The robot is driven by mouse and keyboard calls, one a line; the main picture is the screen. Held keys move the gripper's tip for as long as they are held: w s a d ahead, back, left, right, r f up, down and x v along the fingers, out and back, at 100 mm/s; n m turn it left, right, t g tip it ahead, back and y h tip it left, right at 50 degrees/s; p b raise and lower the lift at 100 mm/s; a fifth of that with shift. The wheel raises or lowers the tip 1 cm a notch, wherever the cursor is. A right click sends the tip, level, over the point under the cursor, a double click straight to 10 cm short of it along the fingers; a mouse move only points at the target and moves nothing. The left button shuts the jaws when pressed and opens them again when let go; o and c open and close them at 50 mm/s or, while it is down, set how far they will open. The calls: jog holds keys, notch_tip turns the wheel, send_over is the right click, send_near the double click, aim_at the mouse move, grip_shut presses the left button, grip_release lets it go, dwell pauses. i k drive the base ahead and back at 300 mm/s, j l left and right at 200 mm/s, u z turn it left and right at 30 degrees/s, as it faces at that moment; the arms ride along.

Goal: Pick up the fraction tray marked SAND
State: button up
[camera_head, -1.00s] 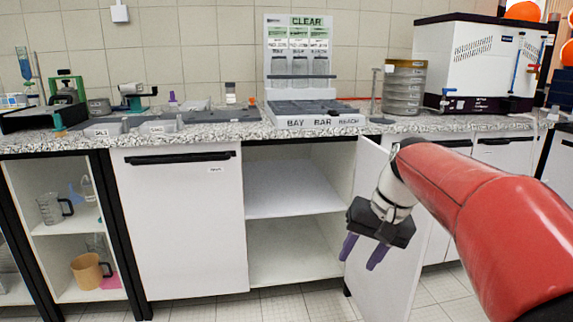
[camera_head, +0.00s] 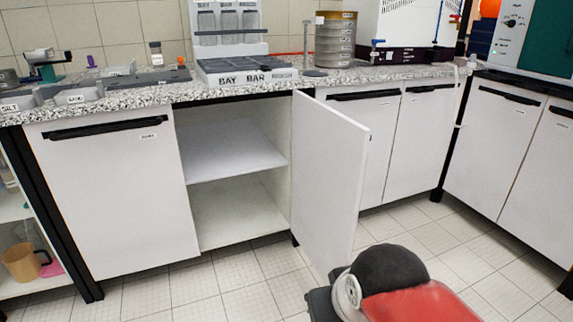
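The grey tray that seems to be marked SAND (camera_head: 72,97) sits at the counter's front edge on the left; its small label is hard to read. A similar grey tray, apparently marked SILT (camera_head: 12,106), stands left of it, cut by the picture edge. My gripper (camera_head: 320,303) is low at the bottom of the picture, far right of and below the SAND tray. Only part of its dark body shows beside my wrist; its fingers are hidden or out of frame.
A cabinet door (camera_head: 328,180) stands open, jutting out between my arm and the trays' side. The granite counter (camera_head: 160,95) also bears a BAY BAR rack (camera_head: 240,70) and a sieve stack (camera_head: 335,40). The tiled floor in front is clear.

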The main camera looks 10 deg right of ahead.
aim_at(91, 94)
jog(key=l+u, duration=0.1)
jog(key=u, duration=0.25)
jog(key=i+l+u, duration=0.1)
jog(key=u, duration=0.3)
jog(key=i+l+u, duration=0.3)
jog(key=l, duration=0.9)
jog(key=l+u, duration=0.3)
jog(key=l, duration=1.7)
jog(key=k+j, duration=0.1)
jog(key=j, duration=0.15)
jog(key=k+j+z, duration=0.1)
jog(key=j, duration=0.15)
jog(key=j+z, duration=0.35)
jog(key=j, duration=1.75)
